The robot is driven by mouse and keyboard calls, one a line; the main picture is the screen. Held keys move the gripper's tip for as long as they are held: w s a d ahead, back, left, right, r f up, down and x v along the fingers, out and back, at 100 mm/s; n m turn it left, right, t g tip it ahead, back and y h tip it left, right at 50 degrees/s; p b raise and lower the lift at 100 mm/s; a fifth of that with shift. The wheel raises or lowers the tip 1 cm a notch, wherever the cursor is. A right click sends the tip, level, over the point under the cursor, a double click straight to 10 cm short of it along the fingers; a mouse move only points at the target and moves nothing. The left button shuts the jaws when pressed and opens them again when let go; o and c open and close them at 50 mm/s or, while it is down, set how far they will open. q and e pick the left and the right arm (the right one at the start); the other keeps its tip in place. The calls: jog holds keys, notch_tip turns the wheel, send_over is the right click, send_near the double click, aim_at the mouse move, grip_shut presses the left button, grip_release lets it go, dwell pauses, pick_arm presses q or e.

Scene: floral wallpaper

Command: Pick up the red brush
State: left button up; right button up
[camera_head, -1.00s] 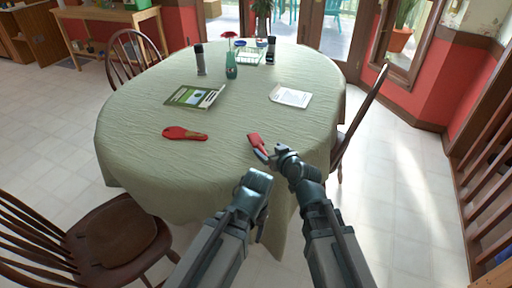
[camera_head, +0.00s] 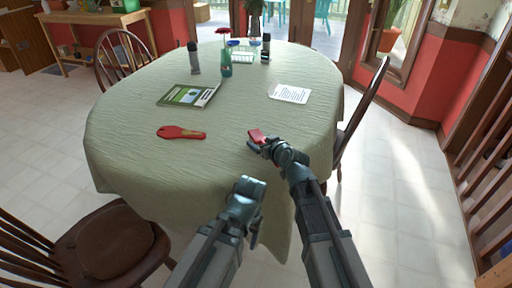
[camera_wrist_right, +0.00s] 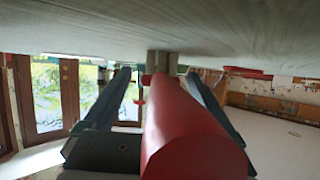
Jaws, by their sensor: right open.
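A flat red paddle-like thing (camera_head: 181,132), which looks like a brush, lies on the left part of the tablecloth, apart from both grippers. A second red thing (camera_head: 256,135) is at the tip of my right gripper (camera_head: 265,145), near the table's right side and partly hidden by it. In the right wrist view this red thing (camera_wrist_right: 183,125) looms large between the two fingers of my right gripper (camera_wrist_right: 160,85), which stand apart. I cannot tell whether they touch it. My left gripper (camera_head: 255,232) points down at the table's front edge; its jaws are unclear.
The round table (camera_head: 130,165) has a green cloth. A booklet (camera_head: 188,94), a paper (camera_head: 289,93), a green vase (camera_head: 226,65) and dark bottles (camera_head: 194,58) stand or lie farther back. Wooden chairs (camera_head: 112,248) surround it. The cloth's middle is clear.

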jog(key=shift+w+a+f, duration=0.15)
jog(key=shift+w+a, duration=0.15)
jog(key=shift+w, duration=0.15)
pick_arm(q)
jog(key=shift+a+f, duration=0.1)
jog(key=shift+a, duration=0.1)
pick_arm(e)
jog(key=shift+d, duration=0.1)
jog(key=shift+c, duration=0.7)
grip_shut()
